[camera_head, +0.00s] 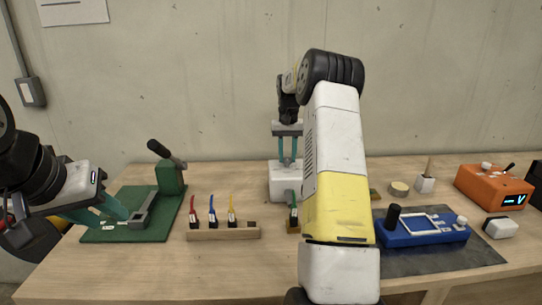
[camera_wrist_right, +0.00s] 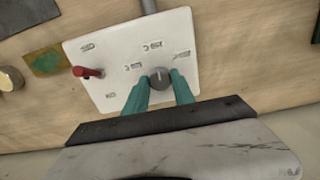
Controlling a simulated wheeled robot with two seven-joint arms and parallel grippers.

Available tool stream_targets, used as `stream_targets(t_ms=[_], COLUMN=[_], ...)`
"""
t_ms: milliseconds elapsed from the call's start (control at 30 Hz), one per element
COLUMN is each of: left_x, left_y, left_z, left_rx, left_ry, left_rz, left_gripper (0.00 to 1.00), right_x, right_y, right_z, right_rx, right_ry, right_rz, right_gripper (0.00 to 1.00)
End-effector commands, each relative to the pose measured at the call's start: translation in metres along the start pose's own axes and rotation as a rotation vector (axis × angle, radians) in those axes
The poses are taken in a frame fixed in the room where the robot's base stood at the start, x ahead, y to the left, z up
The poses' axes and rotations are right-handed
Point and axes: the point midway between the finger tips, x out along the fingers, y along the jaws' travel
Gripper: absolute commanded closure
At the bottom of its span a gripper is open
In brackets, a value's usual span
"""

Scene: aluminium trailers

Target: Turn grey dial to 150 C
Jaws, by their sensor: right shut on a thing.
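The grey dial (camera_wrist_right: 159,77) sits on a white panel (camera_wrist_right: 110,50) in the right wrist view. A light mark on the dial points toward the top of that picture. Several raised labels surround it, too small to read surely. My right gripper (camera_wrist_right: 160,88) has its teal fingers on either side of the dial and is shut on it. In the head view, my right gripper (camera_head: 287,152) reaches down to the white box (camera_head: 284,180), and the dial is hidden there. My left gripper (camera_head: 108,212) hangs over the green mat at the left; its finger gap is unclear.
A red lever (camera_wrist_right: 87,72) is on the same panel. A wooden block (camera_head: 222,233) with colored-handled tools stands front-left of the box. A green press (camera_head: 170,178), a blue fixture (camera_head: 420,228) and an orange device (camera_head: 490,187) also stand on the table. My right arm blocks the middle.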

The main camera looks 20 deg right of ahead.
Motion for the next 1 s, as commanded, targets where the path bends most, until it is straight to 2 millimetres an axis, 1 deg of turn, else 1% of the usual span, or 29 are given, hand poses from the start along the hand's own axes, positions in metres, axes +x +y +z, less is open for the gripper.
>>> stream_targets(t_ms=[100,300,833,867,900,933,967,1000], left_x=[0.0,0.0,0.0,0.0,0.0,0.0,0.0,0.0], left_y=[0.0,0.0,0.0,0.0,0.0,0.0,0.0,0.0], left_z=[0.0,0.0,0.0,0.0,0.0,0.0,0.0,0.0], left_rx=[0.0,0.0,0.0,0.0,0.0,0.0,0.0,0.0], left_ry=[0.0,0.0,0.0,0.0,0.0,0.0,0.0,0.0], left_rz=[0.0,0.0,0.0,0.0,0.0,0.0,0.0,0.0], left_gripper=[0.64,0.64,0.64,0.64,0.64,0.64,0.64,0.64], right_x=[-0.0011,-0.0011,-0.0013,-0.0013,-0.0012,-0.0012,-0.0011,-0.001], right_y=[-0.0002,-0.0001,0.0,0.0,0.0,-0.0001,-0.0001,0.0], right_z=[-0.0006,-0.0006,-0.0007,-0.0007,-0.0007,-0.0006,-0.0006,-0.0005], right_rx=[-0.056,-0.115,-0.136,-0.136,-0.136,-0.136,-0.136,-0.136], right_ry=[0.003,0.003,0.003,0.003,0.003,0.003,0.003,0.003], right_rz=[0.0,0.0,0.0,0.0,0.0,0.0,0.0,0.0], right_gripper=[1.0,1.0,1.0,0.66,0.58,0.52,0.48,0.48])
